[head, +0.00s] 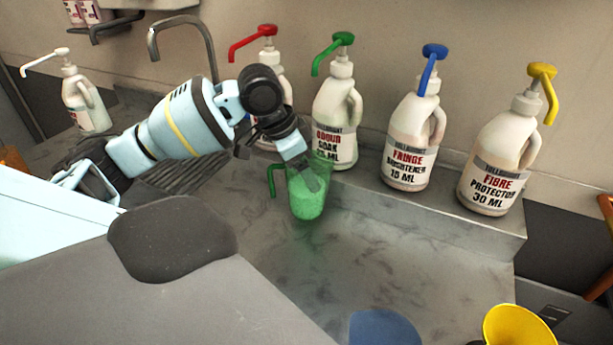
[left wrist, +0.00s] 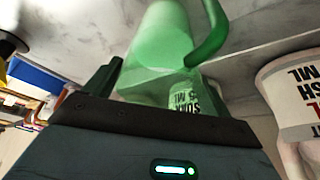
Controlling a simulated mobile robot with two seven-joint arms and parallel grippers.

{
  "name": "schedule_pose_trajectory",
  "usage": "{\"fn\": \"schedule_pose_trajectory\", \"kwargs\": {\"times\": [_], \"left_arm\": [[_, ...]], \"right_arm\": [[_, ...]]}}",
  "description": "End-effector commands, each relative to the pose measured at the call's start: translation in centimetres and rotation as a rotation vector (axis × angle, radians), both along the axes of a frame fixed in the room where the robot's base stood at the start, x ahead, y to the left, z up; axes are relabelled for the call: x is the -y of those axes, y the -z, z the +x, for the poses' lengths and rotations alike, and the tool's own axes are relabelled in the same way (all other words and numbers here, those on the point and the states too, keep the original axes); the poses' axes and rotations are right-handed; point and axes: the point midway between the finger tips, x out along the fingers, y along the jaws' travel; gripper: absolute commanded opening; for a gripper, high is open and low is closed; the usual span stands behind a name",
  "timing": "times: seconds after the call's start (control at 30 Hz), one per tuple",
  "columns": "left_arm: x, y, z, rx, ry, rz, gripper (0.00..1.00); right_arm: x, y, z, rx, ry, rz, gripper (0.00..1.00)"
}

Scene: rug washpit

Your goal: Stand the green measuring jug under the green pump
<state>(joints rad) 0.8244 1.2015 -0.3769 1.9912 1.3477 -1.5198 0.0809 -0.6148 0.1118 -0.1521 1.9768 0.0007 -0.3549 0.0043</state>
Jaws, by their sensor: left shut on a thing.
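The green measuring jug (head: 307,192) is translucent, with its handle to the left in the head view. My left gripper (head: 312,182) is shut on it, and the jug looks upright in front of the bottles' ledge. Whether its base touches the counter I cannot tell. In the left wrist view the jug (left wrist: 165,45) fills the space beyond the gripper. The green pump (head: 343,39) tops a white bottle (head: 338,110) labelled as odour soak, just behind and right of the jug. Its spout points left and down, above the jug's area. My right gripper is not in view.
Bottles with red (head: 267,31), blue (head: 434,52) and yellow (head: 543,72) pumps stand in the same row on a raised ledge (head: 440,207). A yellow jug (head: 517,329) and a blue round thing (head: 384,328) are at the front right. The counter (head: 400,260) between is clear.

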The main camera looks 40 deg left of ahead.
Motion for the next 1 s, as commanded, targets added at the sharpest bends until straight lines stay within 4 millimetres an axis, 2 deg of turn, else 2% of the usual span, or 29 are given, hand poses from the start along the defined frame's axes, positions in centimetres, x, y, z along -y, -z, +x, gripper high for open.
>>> {"fn": "schedule_pose_trajectory", "kwargs": {"times": [0.17, 0.3, 0.43, 0.83, 0.87, 1.0], "left_arm": [[0.6, -0.1, 0.8, 0.003, 0.003, -0.001, 0.20], [0.4, 2.0, 0.6, -0.002, 0.002, 0.001, 0.20], [0.4, 3.3, 0.6, 0.002, 0.001, 0.002, 0.20], [0.4, 3.6, 0.6, 0.004, 0.002, 0.001, 0.20], [0.4, 3.7, 0.6, 0.002, 0.002, 0.001, 0.84], [0.4, 3.7, 0.6, 0.002, 0.002, 0.001, 1.00]], "right_arm": [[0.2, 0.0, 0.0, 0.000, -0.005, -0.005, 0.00], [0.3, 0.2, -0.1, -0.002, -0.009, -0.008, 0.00], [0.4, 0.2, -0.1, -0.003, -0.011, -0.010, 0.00], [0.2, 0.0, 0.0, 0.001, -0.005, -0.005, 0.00], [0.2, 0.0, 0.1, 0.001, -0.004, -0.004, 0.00], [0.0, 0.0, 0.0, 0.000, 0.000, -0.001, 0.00]]}}
